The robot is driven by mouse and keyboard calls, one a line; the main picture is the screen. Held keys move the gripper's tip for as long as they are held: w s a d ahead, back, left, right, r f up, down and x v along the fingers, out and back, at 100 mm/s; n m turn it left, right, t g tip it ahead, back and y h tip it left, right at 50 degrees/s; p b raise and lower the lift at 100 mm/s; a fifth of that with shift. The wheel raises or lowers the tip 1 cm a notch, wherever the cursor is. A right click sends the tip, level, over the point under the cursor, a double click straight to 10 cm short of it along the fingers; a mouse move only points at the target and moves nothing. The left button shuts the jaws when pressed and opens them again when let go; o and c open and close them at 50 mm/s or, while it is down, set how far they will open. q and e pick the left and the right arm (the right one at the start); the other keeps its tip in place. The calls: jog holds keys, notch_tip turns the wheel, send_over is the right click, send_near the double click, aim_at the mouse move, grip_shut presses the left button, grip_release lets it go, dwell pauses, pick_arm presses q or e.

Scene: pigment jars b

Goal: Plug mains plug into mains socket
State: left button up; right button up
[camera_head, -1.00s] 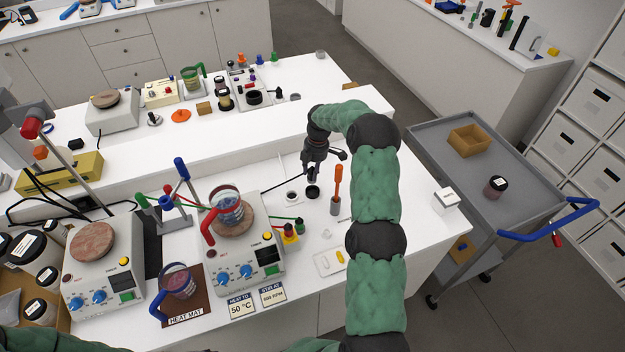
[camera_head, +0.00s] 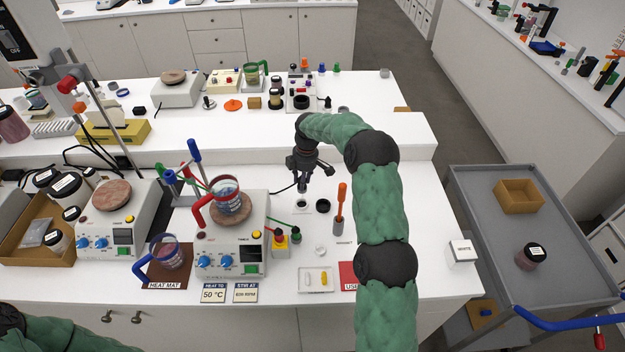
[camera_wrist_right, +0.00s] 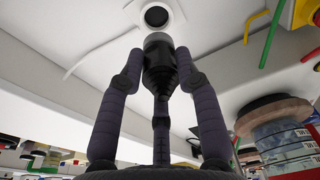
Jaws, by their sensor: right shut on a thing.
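My right gripper (camera_head: 302,184) points down and is shut on the mains plug (camera_wrist_right: 159,66), which has a dark ribbed body and a grey front end. In the right wrist view the two fingers (camera_wrist_right: 160,75) close on it from both sides. The mains socket (camera_wrist_right: 176,16) is a pale round fitting with a dark round recess, just beyond the plug's front end. My left gripper is out of view.
A hotplate (camera_head: 229,240) with a beaker (camera_head: 225,192) is on the left. A dark cable (camera_head: 281,190) runs left from the gripper.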

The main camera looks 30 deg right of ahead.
jog(key=shift+w+a, duration=0.2)
dwell(0.3)
jog(key=shift+f, duration=0.15)
jog(key=shift+f+b, duration=1.6)
jog(key=shift+f, duration=1.2)
jog(key=shift+f+b, duration=0.85)
jog(key=shift+f, duration=0.45)
jog(key=o, duration=1.2)
